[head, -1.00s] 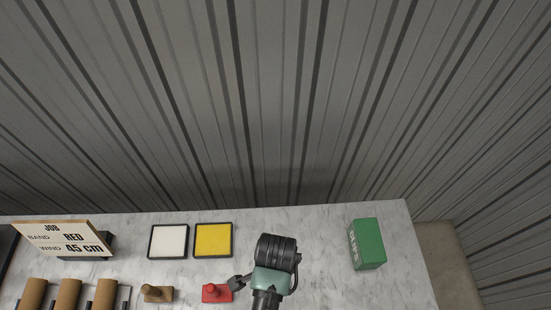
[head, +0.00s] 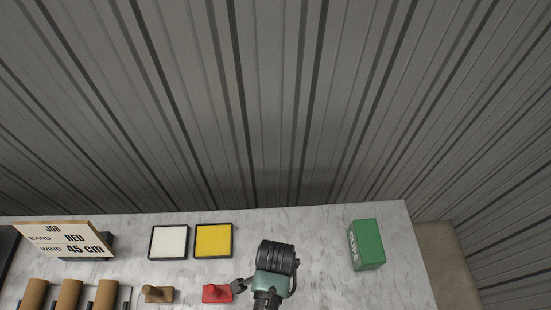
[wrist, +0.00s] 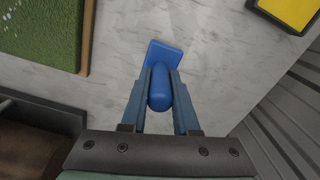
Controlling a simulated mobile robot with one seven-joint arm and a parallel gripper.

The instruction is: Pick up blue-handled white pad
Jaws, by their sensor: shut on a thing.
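In the wrist view, a blue stamp-like piece with a flat blue square base (wrist: 164,54) and a rounded blue handle (wrist: 160,98) lies between my fingers. My gripper (wrist: 161,76) is shut on the handle, one finger along each side. No white part of this piece shows; its underside is hidden. I cannot tell whether the base touches the marble top. In the head view the blue piece does not show; my arm's dark wrist covers the bench near the front edge.
A red-handled piece (head: 216,294) and a brown one (head: 158,294) stand left of my arm. White (head: 170,242) and yellow (head: 213,240) framed squares lie behind. A green box (head: 367,245) stands right. Green turf (wrist: 40,32) shows in the wrist view. Bare marble lies between arm and box.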

